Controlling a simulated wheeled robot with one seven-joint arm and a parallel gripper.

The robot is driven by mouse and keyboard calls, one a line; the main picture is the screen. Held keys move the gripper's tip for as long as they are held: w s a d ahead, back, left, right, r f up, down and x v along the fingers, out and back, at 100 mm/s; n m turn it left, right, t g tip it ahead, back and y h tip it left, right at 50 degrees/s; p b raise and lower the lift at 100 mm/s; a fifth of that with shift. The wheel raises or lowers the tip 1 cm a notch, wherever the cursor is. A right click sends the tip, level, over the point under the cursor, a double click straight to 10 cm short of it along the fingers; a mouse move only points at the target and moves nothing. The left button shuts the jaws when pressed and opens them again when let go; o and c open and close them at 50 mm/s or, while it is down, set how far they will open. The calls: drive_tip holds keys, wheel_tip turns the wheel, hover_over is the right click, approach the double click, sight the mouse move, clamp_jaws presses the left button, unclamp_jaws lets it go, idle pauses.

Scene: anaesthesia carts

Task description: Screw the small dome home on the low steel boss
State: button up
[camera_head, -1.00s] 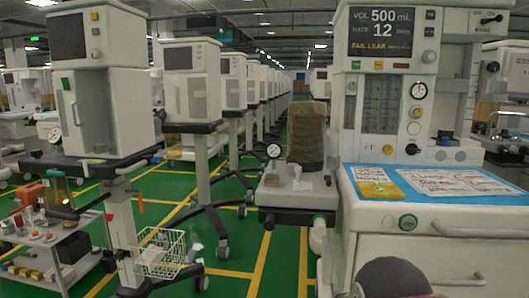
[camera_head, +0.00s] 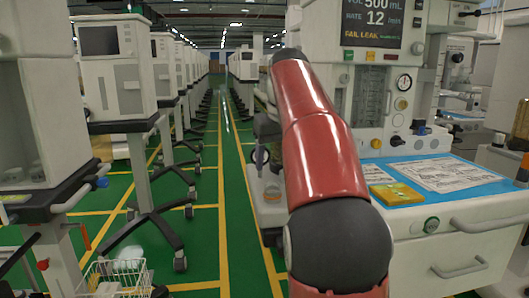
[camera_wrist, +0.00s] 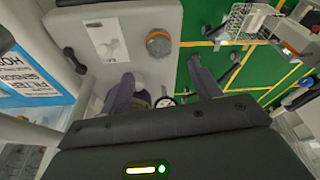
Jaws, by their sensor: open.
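In the wrist view my gripper (camera_wrist: 161,70) is open, its two dark fingers apart above the edge of a grey shelf (camera_wrist: 150,15). A round orange-brown piece with a grey top (camera_wrist: 159,43) stands on the shelf beyond the fingertips. A pale rounded piece (camera_wrist: 143,97) shows between the fingers, partly hidden by the left one. I cannot tell which of these is the small dome or the low steel boss. My gripper is hidden there.
A white plate (camera_wrist: 108,40) lies on the shelf, and a dial gauge (camera_wrist: 166,102) is close by the fingers. The blue-topped anaesthesia cart (camera_head: 437,222) stands at right. A wire basket (camera_head: 115,280) is at lower left. Green floor is clear between the carts.

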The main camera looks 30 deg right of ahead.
sight(272, 183)
drive_tip(key=b+x, duration=0.1)
drive_tip(key=x, duration=0.5)
drive_tip(key=shift+f+b, duration=0.3)
drive_tip(key=shift+f, duration=0.1)
drive_tip(key=shift+c, duration=0.3)
drive_tip(key=c, duration=1.1)
drive_tip(key=m+h, duration=0.1)
drive_tip(key=m, duration=0.4)
drive_tip(key=shift+w+a, duration=0.1)
drive_tip(key=m+g+h, duration=0.1)
drive_tip(key=m, duration=0.2)
drive_tip(key=shift+m, duration=0.3)
drive_tip(key=m, duration=0.2)
drive_tip(key=m+g+h, duration=0.1)
drive_tip(key=m, duration=0.2)
drive_tip(key=shift+w+a, duration=0.1)
drive_tip(key=shift+w, duration=0.1)
drive_tip(key=m+g, duration=0.1)
drive_tip(key=m, duration=0.3)
drive_tip(key=shift+m, duration=0.4)
drive_tip(key=o, duration=0.9)
drive_tip(key=shift+c, duration=0.2)
